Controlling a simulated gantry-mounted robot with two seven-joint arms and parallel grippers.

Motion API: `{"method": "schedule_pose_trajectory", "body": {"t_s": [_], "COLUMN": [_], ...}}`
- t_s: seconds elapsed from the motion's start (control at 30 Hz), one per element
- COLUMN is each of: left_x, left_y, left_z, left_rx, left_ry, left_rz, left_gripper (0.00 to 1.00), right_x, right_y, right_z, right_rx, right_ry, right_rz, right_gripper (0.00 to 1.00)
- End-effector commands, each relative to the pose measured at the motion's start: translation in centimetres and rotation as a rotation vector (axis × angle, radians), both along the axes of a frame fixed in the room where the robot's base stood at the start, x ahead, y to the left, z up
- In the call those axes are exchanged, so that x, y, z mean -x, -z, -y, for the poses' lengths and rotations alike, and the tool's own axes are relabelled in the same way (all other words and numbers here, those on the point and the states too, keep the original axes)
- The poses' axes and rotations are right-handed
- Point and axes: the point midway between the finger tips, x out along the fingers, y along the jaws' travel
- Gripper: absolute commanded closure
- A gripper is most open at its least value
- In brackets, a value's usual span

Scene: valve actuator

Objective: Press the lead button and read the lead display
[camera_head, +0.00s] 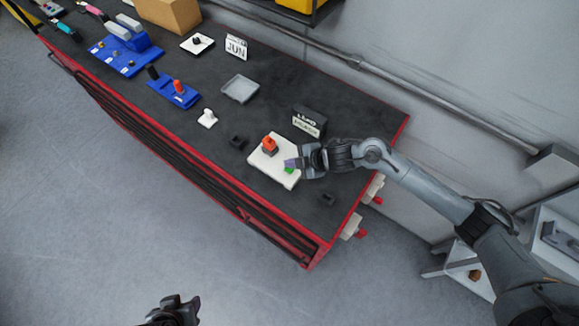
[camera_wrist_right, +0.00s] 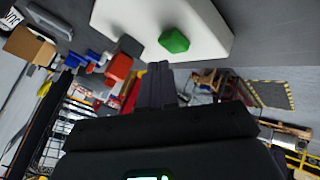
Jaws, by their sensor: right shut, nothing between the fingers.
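A white box (camera_head: 266,171) on the black bench top carries a green button (camera_head: 289,170) and a red-orange knob (camera_head: 269,144). In the right wrist view, the green button (camera_wrist_right: 174,41) shows clear just beyond my fingertips. My right gripper (camera_head: 291,163) is shut and empty, with its tips right by the green button; I cannot tell whether they touch it. A dark display block (camera_head: 309,121) marked LEAD stands behind the box; its lower line is too small to read surely. My left gripper (camera_head: 180,308) is at the bottom edge, away from the bench; its jaws are unclear.
A small black block (camera_head: 238,142) and a white switch (camera_head: 208,118) lie left of the box. A grey tray (camera_head: 240,89) and blue fixtures (camera_head: 174,89) stand farther left. White fittings with red ends (camera_head: 353,227) stick out from the bench's right end.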

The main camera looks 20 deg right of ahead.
Motion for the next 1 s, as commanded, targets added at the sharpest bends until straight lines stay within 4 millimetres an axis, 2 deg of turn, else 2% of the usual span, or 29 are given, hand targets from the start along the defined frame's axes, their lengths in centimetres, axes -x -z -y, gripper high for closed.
{"method": "schedule_pose_trajectory", "body": {"t_s": [0.4, 1.0], "left_x": [0.0, 0.0], "left_y": [0.4, 0.5], "left_z": [-0.2, -0.2], "left_rx": [-0.010, -0.008], "left_ry": [0.006, 0.006], "left_rz": [-0.001, -0.001], "left_gripper": [0.57, 0.57], "right_x": [0.0, 0.0], "right_y": [0.9, 1.0], "right_z": [0.0, 0.0], "right_rx": [-0.001, 0.000], "right_ry": [0.001, 0.000], "right_rz": [0.000, 0.000], "right_gripper": [1.00, 1.00]}}
